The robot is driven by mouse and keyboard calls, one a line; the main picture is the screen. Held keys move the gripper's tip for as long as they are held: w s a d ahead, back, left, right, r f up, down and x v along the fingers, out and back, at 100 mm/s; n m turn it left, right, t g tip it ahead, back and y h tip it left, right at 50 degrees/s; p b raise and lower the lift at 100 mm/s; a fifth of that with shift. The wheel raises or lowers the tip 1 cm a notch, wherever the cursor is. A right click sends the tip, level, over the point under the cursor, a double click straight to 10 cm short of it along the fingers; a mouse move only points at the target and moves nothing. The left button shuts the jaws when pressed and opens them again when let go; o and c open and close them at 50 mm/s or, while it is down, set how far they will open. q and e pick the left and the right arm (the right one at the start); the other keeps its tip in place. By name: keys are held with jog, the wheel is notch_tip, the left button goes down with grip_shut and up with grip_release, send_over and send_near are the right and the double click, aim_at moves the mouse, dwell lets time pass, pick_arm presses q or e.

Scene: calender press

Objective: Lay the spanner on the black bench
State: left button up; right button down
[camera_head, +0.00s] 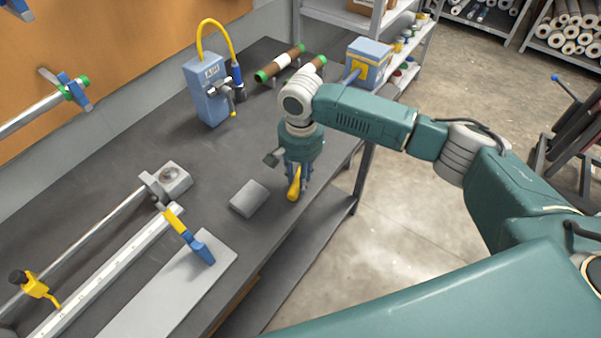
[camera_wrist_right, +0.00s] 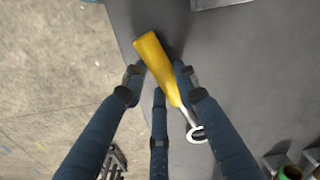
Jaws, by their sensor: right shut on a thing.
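My right gripper (camera_head: 298,172) is above the right edge of the black bench (camera_head: 235,158), pointing down. It is shut on the spanner, whose yellow handle (camera_head: 294,186) shows below the fingers. In the right wrist view my blue fingers (camera_wrist_right: 160,82) close around the spanner's yellow handle (camera_wrist_right: 157,66); its metal ring end (camera_wrist_right: 196,133) sticks out to the lower right. The bench surface (camera_wrist_right: 235,65) lies beneath it, and the handle's end is near the bench edge. I cannot tell whether the spanner touches the bench. My left gripper is not in view.
A grey block (camera_head: 248,198) lies left of the gripper. A blue box with a yellow hose (camera_head: 205,92) and green-ended rolls (camera_head: 279,63) stand farther back. A blue-and-yellow tool (camera_head: 190,238) lies on a pale plate (camera_head: 170,290) in front. Bare bench lies between.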

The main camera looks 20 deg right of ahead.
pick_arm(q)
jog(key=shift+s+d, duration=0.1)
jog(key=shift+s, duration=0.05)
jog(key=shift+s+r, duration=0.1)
pick_arm(e)
jog(key=shift+f, duration=0.45)
jog(key=c, duration=1.3)
grip_release()
jog(key=shift+o, duration=0.2)
notch_tip(320, 180, up, 12)
